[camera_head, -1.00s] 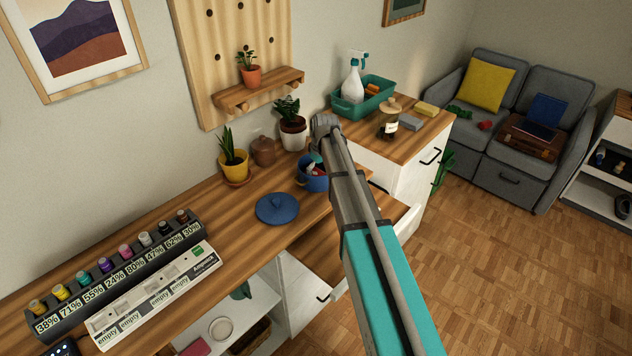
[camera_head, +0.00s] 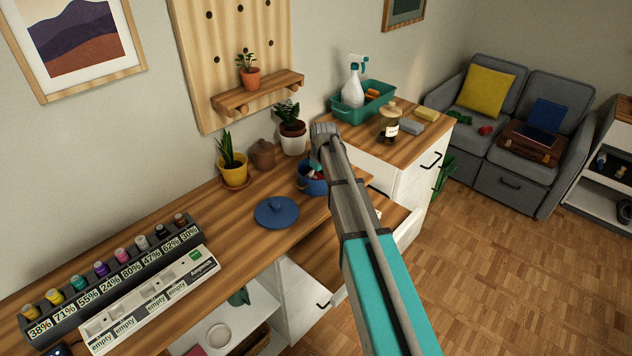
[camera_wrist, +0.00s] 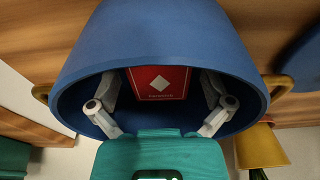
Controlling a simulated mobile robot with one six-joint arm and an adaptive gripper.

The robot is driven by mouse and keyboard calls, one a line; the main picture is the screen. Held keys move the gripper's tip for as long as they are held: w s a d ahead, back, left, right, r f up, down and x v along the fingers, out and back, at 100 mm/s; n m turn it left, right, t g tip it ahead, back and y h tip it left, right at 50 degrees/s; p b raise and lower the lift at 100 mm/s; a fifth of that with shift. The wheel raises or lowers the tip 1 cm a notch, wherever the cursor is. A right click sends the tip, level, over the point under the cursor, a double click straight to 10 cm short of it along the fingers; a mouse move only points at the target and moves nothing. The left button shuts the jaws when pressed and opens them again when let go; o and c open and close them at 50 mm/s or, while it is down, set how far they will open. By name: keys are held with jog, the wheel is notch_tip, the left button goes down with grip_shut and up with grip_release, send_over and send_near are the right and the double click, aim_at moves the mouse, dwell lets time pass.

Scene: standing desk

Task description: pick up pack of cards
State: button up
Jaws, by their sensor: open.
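The pack of cards (camera_wrist: 160,82) is red with a white diamond and lies inside the blue pot (camera_wrist: 165,30). In the head view the pot (camera_head: 306,187) stands on the desk, partly covered by my arm. My gripper (camera_wrist: 160,88) reaches into the pot's mouth, its two grey fingers spread on either side of the pack. A gap shows between each finger and the pack, so it is not gripped. In the head view my gripper is mostly hidden.
The blue lid (camera_head: 277,212) lies on the desk left of the pot. A yellow plant pot (camera_head: 234,172), a brown jar (camera_head: 263,154) and a white plant pot (camera_head: 293,142) stand behind. An open drawer (camera_head: 322,253) is below the desk's front edge. A charger rack (camera_head: 150,290) stands left.

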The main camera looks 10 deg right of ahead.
jog(key=shift+f, duration=0.25)
dwell(0.4)
jog(key=c, duration=1)
